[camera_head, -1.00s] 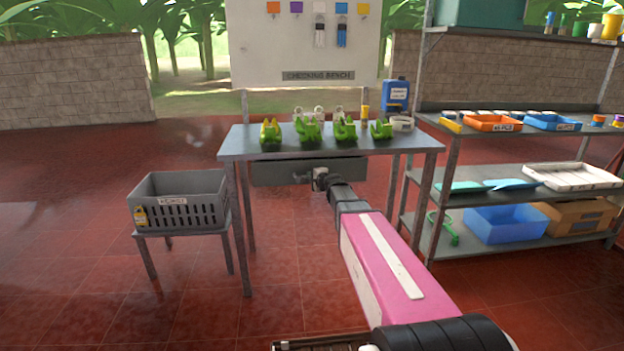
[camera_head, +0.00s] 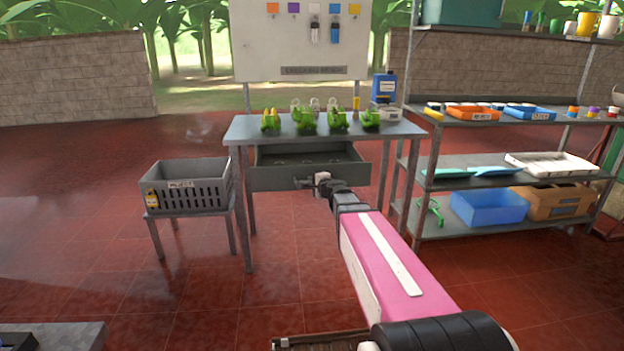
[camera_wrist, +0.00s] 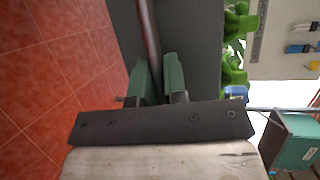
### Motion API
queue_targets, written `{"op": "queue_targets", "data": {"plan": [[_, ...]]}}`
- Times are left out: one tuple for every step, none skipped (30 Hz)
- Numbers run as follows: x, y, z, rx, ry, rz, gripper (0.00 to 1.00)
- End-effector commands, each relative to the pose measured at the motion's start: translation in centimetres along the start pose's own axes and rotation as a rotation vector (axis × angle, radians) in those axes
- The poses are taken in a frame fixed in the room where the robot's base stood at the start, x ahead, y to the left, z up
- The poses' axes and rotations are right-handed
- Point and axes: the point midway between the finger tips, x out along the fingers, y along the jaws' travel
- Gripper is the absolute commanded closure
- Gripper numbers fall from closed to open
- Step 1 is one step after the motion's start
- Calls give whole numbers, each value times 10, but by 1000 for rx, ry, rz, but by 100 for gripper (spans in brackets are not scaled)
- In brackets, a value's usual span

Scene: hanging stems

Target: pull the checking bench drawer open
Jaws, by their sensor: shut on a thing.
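The checking bench (camera_head: 236,131) stands ahead with a grey metal top. Its drawer (camera_head: 278,181) is pulled partly out, and its inside shows below the bench top, with small items on its floor too dim to tell. My gripper (camera_head: 310,182) is at the drawer's front, shut on the drawer handle. In the wrist view, my gripper's two greenish fingers (camera_wrist: 157,82) close around the bar-like handle (camera_wrist: 149,30), with the dark drawer front (camera_wrist: 190,40) beside it.
A grey crate (camera_head: 187,192) on a small stand is at the left. A shelf rack (camera_head: 480,180) with trays is close on the right. Red floor in front is open.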

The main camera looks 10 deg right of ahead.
Motion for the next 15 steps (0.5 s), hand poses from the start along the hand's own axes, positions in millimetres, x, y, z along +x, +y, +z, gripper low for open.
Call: {"op": "queue_targets", "data": {"plan": [[-4,1,2,0,-3,1,100],[-5,2,3,0,-3,1,100],[-7,2,3,0,-3,1,100],[-7,2,4,-1,-3,1,100],[-8,2,4,-1,-3,1,100],[-8,2,4,-1,-3,1,100],[-8,2,4,-1,-3,1,100],[-8,2,4,-1,-3,1,100],[-8,2,4,-1,-3,1,100],[-8,2,4,-1,-3,1,100],[-8,2,4,-1,-3,1,100],[-8,2,4,-1,-3,1,100],[-8,2,4,-1,-3,1,100],[-8,2,4,-1,-3,1,100],[-8,2,4,-1,-3,1,100]]}}
